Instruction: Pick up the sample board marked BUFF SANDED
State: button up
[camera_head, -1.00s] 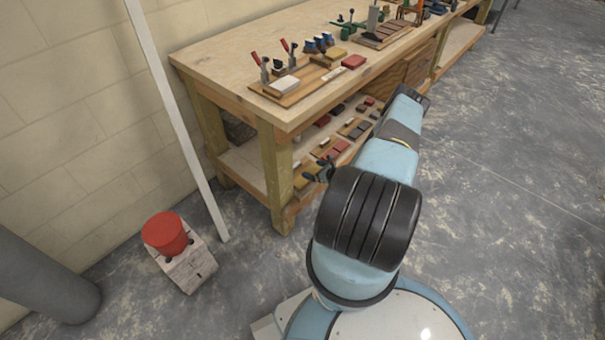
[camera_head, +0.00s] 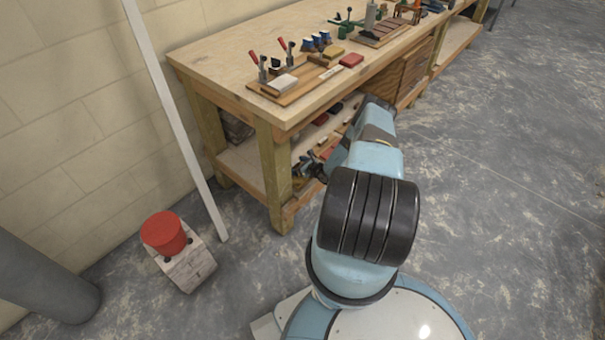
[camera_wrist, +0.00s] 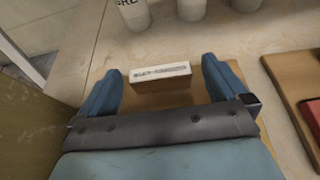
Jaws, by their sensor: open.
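In the wrist view, a brown wooden board (camera_wrist: 160,95) lies on the pale shelf, with a white label strip (camera_wrist: 161,72) along its far edge. The label's print is blurred and looks like BUFF SANDED. My gripper (camera_wrist: 160,68) is open, its blue fingers on either side of the board, with gaps between each finger and the label. The board's near part is hidden behind my gripper body. In the head view, my arm reaches to the bench's lower shelf, and the board cannot be made out there.
Another board with a red piece (camera_wrist: 312,112) lies right of my gripper. Several pale tubs (camera_wrist: 192,8) stand beyond the label. A wooden post (camera_wrist: 30,130) is close on the left. The bench top (camera_head: 225,65) overhangs the shelf. A red bucket (camera_head: 163,233) stands on a block at left.

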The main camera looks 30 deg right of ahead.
jog(key=c, duration=1.4)
